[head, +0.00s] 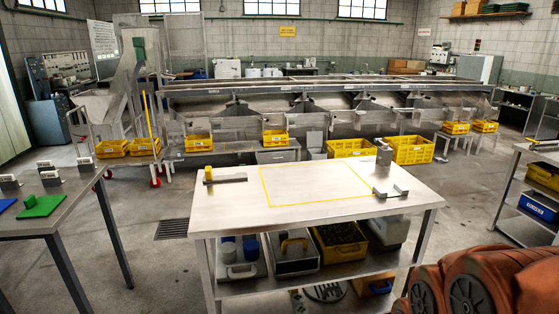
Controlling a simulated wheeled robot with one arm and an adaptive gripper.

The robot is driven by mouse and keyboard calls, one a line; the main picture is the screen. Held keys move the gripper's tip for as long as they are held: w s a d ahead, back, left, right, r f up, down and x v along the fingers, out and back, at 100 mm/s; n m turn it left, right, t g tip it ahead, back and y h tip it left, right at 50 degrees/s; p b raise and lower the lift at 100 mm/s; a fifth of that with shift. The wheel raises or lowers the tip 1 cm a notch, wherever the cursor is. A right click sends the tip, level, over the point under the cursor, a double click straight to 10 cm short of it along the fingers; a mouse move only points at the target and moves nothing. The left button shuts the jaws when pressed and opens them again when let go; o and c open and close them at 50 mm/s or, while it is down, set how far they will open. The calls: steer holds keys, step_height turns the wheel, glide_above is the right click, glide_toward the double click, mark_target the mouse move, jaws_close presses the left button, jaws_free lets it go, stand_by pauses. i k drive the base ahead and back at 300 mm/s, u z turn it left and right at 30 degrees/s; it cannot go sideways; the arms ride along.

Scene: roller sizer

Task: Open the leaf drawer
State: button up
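No drawer marked as the leaf drawer can be made out. A small grey metal box front (276,156) sits low under the long roller sizer (330,90), behind the steel table. It looks drawer-like and flush, but it is too small to tell whether it is the leaf drawer or has a handle. The table hides part of the floor in front of the sizer. My gripper is not in view; rust-orange rounded parts at the lower right look like my own arm.
A steel table (230,213) with a yellow outlined square stands between me and the sizer. Yellow crates (411,150) line the sizer's front. Another table (60,215) is at left and a shelved bench (533,225) at right. Open floor (145,200) lies between the left tables.

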mark_target(274, 156)
steer(key=z, duration=1.5)
steer(key=i, duration=5.5)
steer(key=u, duration=2.4)
steer(key=i, duration=3.45)
